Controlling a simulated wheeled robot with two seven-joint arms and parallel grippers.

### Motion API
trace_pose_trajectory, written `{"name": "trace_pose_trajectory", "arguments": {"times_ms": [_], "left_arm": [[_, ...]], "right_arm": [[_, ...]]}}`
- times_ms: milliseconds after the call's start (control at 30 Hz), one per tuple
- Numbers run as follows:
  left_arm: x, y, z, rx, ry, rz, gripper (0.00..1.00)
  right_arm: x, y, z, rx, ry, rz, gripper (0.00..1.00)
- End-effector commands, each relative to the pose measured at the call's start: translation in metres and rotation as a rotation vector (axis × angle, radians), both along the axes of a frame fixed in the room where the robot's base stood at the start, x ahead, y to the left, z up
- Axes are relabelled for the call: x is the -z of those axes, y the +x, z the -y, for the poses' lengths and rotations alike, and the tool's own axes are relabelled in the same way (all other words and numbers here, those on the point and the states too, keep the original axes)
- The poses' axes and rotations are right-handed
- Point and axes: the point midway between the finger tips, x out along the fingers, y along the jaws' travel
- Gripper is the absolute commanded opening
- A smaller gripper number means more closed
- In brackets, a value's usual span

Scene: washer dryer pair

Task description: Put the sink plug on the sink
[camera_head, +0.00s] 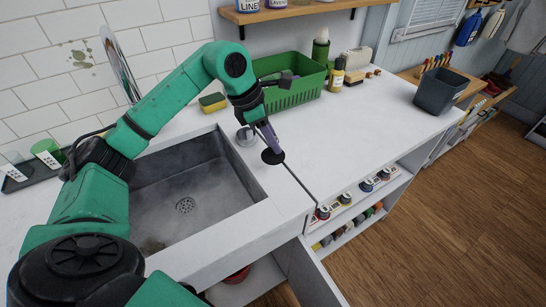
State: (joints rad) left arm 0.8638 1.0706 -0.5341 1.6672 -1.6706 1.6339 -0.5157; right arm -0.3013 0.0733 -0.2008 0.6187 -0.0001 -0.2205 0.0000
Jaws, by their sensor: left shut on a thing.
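My left gripper (266,135) reaches down over the counter strip at the right rim of the sink. It is shut on the sink plug (273,157), a black round disc below the fingertips. The plug is at or just above the white counter; I cannot tell whether it touches. The sink (160,220) is a grey rectangular basin with a round drain (185,205) in its floor, to the left of the plug. My right gripper is not in view.
A round metal piece (245,136) stands beside the gripper at the sink's rim. A yellow sponge (212,102) and a green basket (290,88) with bottles nearby sit behind. A dark bin (440,91) stands at the right. The counter (345,140) right of the plug is clear.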

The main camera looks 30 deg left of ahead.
Motion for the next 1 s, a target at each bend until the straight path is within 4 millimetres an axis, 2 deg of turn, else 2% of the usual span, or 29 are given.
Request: {"name": "trace_pose_trajectory", "arguments": {"times_ms": [33, 400, 733, 767, 800, 833, 1000], "left_arm": [[0.010, -0.001, -0.001, -0.001, 0.001, -0.005, 0.00], [0.064, -0.001, 0.000, -0.001, 0.001, -0.001, 0.00], [0.070, 0.000, 0.000, 0.000, 0.001, 0.001, 0.00], [0.069, 0.000, 0.000, 0.000, 0.001, 0.001, 0.39], [0.068, 0.000, 0.000, 0.000, 0.001, 0.001, 0.55], [0.068, 0.000, 0.000, 0.000, 0.001, 0.001, 0.58], [0.068, 0.000, 0.000, 0.000, 0.001, 0.001, 0.58]], "right_arm": [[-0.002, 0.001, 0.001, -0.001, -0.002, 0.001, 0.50], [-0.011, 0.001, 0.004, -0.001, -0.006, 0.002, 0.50], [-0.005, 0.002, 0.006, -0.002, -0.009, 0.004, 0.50], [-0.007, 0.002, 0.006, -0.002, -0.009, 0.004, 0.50], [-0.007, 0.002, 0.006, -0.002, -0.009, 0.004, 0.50], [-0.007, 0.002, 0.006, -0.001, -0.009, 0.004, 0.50], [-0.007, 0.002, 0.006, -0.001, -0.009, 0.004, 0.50]]}}
